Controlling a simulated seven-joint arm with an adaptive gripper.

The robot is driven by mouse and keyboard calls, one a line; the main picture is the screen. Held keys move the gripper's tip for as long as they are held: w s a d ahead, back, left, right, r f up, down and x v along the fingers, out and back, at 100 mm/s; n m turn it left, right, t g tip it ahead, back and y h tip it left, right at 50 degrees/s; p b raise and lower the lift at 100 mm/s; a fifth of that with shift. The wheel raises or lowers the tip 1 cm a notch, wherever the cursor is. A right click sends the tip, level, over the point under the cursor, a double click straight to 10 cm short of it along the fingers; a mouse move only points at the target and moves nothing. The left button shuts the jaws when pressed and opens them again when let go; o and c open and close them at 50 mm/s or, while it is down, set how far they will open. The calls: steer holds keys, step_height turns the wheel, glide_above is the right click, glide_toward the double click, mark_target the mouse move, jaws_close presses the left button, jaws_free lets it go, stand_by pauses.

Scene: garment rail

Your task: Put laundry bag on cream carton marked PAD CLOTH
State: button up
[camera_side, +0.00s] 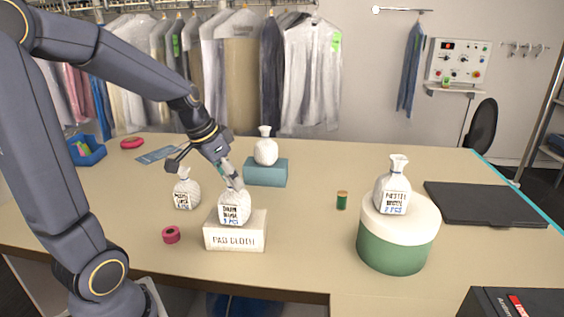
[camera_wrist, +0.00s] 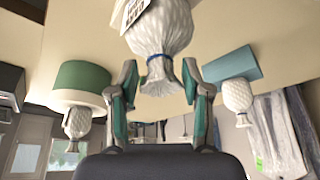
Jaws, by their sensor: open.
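A white laundry bag (camera_side: 235,208) with a printed label sits upright on the cream carton (camera_side: 235,236) marked PAD CLOTH. In the wrist view the bag (camera_wrist: 160,45) shows large, its gathered neck between my fingers. My gripper (camera_wrist: 159,75) is open, with a gap showing on both sides of the neck. In the side view my gripper (camera_side: 207,172) is just above the bag, and a finger hides part of its neck. Other white bags stand on the table (camera_side: 186,192), on a teal box (camera_side: 265,150) and on a round box (camera_side: 393,190).
The teal box (camera_side: 265,173) is behind the carton. The green round box (camera_side: 395,245) with a white lid is at right. A dark folded pad (camera_side: 485,203) lies far right.

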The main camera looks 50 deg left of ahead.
steer(key=v, duration=1)
steer(key=s+d+f, duration=0.2)
steer(key=s+d, duration=0.1)
steer(key=d, duration=0.3)
steer(key=s+d+f+t, duration=0.1)
steer(key=s+d+f, duration=0.1)
steer(key=d, duration=0.5)
steer(key=shift+s+f, duration=0.2)
steer(key=shift+s, duration=0.6)
